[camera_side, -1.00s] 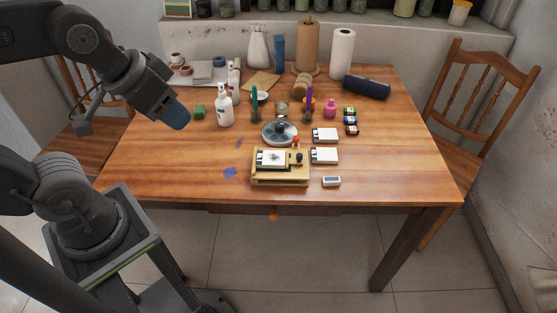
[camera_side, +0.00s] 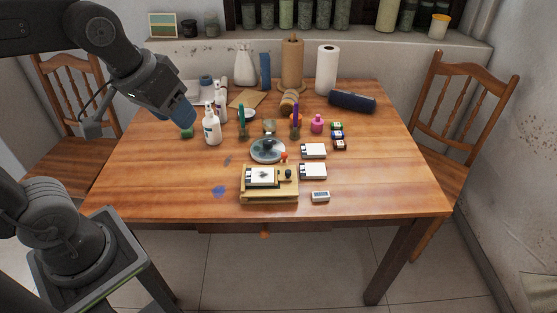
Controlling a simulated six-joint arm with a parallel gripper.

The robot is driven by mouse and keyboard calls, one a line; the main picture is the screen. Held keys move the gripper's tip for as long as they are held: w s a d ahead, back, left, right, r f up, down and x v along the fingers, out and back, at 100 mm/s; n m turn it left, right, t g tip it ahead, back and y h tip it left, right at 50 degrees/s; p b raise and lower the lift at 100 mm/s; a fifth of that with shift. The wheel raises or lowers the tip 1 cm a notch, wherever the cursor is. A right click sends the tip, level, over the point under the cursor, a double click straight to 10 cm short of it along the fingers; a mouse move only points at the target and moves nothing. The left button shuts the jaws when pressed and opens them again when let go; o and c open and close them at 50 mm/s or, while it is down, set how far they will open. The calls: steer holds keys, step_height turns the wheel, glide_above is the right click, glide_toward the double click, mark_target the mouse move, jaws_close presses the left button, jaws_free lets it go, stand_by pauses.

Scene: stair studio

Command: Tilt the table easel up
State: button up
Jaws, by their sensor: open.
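The small wooden table easel (camera_side: 270,196) lies low and flat near the table's front edge, with a white card (camera_side: 262,177) bearing a dark mark on it. A dark knob (camera_side: 288,174) and a red-orange knob (camera_side: 284,156) show at its right side and back. My gripper (camera_side: 186,120) hangs at the upper left above the table, well to the left of and behind the easel. It is apart from the easel. Its blue fingertips are seen from the side, and the gap between them is hard to make out.
A white bottle (camera_side: 212,130) stands close to the right of my gripper, with a green block (camera_side: 187,133) below it. A glass dish (camera_side: 267,150) sits right behind the easel. White cards (camera_side: 313,171) and a small white box (camera_side: 320,196) lie to its right. The front left tabletop is mostly clear.

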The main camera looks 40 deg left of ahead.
steer(key=w+n+g, duration=0.1)
steer(key=w+n, duration=0.2)
steer(key=w, duration=0.4)
steer(key=n+g, duration=0.4)
steer(key=n, duration=0.9)
glide_above(284, 153)
step_height(284, 153, down, 17)
step_height(284, 153, down, 13)
steer(key=shift+f, duration=0.1)
jaws_close()
